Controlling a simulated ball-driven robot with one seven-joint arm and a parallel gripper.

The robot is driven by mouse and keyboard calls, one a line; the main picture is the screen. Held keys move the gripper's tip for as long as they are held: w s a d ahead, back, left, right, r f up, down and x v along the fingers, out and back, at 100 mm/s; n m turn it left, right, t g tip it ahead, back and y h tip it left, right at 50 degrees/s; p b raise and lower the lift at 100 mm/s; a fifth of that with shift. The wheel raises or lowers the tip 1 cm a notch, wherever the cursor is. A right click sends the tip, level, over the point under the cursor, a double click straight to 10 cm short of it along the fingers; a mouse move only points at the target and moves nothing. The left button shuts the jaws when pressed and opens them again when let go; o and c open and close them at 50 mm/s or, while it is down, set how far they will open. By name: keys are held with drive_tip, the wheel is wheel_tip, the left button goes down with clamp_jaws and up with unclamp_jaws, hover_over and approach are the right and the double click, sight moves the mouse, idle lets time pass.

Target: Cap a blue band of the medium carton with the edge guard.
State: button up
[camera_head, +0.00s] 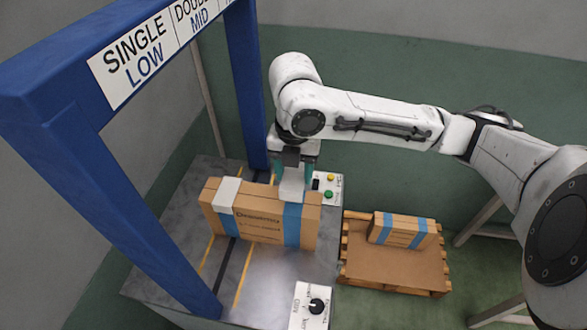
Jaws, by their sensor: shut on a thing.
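The medium carton (262,228) stands upright on the grey table under the blue frame. It has a blue band near each end. A white edge guard (229,190) sits over the top edge at the left band. My gripper (292,172), with teal fingers, points down above the carton's right part. It is shut on another white edge guard (291,187), which is at the top edge of the right blue band (292,225). Whether this guard is fully seated on the edge cannot be told.
A blue gantry (170,235) with a "SINGLE LOW" sign spans the table's left side. A wooden pallet (393,272) to the right holds a smaller carton (402,229) with blue bands.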

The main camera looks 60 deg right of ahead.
sight(295, 187)
drive_tip(key=shift+f+b, duration=2.25)
drive_tip(key=shift+f, duration=0.55)
drive_tip(key=shift+f+b, duration=1.5)
drive_tip(key=o, duration=1.1)
drive_tip(key=shift+c, duration=0.2)
drive_tip(key=shift+r, duration=0.1)
wheel_tip(295, 187, up, 11)
drive_tip(key=shift+f+p, duration=0.15)
drive_tip(key=shift+p, duration=0.4)
drive_tip(key=shift+s, duration=0.1)
